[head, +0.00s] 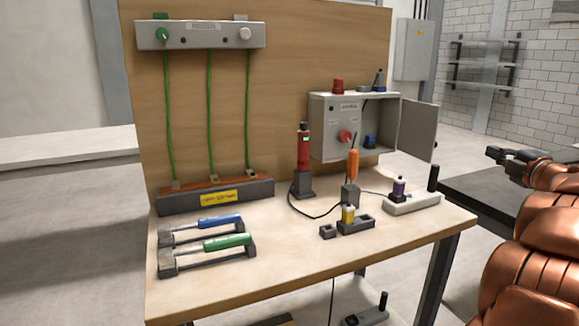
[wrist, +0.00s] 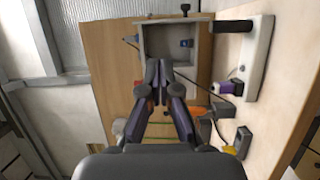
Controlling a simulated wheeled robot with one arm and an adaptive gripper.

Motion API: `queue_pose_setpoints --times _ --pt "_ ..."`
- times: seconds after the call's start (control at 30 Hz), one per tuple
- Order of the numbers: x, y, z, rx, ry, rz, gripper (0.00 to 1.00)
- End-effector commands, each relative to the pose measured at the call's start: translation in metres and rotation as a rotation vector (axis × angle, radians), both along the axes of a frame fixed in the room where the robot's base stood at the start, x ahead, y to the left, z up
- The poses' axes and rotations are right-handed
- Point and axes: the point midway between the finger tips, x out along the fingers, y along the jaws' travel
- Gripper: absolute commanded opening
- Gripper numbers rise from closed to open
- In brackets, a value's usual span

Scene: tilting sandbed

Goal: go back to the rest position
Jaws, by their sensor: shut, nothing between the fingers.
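My gripper (head: 496,154) shows at the right of the head view, off the right side of the workbench and level with the open control box. Its fingers are shut and hold nothing. In the wrist view the gripper (wrist: 158,70) is in the middle, fingertips together in front of the control box. My copper arm fills the right edge of the head view. The workbench (head: 300,265) stands apart from the gripper, to its left.
The grey control box (head: 345,108) has its door (head: 417,130) open toward my gripper. A dark table (head: 480,200) lies below the gripper. Screwdrivers, a red tester (head: 303,148) and a power strip (head: 413,203) stand on the bench. Floor at the left is clear.

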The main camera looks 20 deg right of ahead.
Motion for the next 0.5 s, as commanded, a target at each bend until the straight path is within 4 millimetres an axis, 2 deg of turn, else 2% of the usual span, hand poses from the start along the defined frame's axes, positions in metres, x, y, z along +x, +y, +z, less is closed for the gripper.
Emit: queue_pose_setpoints --times 0.27,0.5 --pt "0.013 -0.001 0.009 0.056 -0.037 -0.095 0.0" --pt "0.031 0.008 0.012 0.157 -0.077 -0.211 0.0"
